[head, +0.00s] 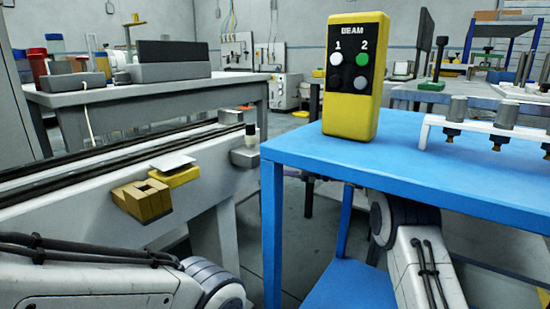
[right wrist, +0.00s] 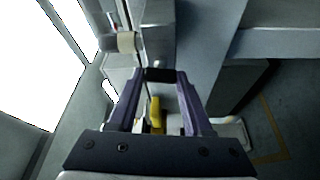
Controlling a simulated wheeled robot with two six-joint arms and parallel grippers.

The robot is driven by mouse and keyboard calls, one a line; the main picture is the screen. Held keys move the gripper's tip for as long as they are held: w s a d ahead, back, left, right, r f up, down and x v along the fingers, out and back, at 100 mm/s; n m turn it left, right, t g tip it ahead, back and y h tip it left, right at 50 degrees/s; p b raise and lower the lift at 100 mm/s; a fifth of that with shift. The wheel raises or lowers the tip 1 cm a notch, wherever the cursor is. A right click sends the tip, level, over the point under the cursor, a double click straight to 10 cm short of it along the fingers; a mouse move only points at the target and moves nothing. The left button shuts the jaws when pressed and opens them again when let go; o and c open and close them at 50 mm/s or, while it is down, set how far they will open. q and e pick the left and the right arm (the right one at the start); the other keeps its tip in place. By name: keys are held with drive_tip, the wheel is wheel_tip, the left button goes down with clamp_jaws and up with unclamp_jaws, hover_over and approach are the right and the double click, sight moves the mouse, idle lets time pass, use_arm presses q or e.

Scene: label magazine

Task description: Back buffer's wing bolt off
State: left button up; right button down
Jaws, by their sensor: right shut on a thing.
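In the right wrist view, my right gripper (right wrist: 160,76) is shut on a small black piece (right wrist: 160,74) held across its fingertips. It may be the wing bolt, but its wings and thread cannot be made out. A yellow part (right wrist: 155,112) shows between the fingers, nearer the palm. A grey and cream cylinder (right wrist: 120,42) lies just beyond the fingertips to the left. In the head view, a grey block with a black-and-white post (head: 250,135) is at the conveyor's far end. Both grippers are outside the head view. My left gripper is in neither view.
The pale conveyor (head: 110,165) runs along the left, with a yellow block (head: 143,200) and a white plate (head: 172,161) on its side.

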drive_tip(key=shift+n+g+h+p, duration=0.3)
drive_tip(key=shift+n+h+p, duration=0.15)
drive_tip(key=shift+n, duration=0.85)
drive_tip(key=shift+c, duration=1.6)
unclamp_jaws()
drive_tip(key=shift+h, duration=0.25)
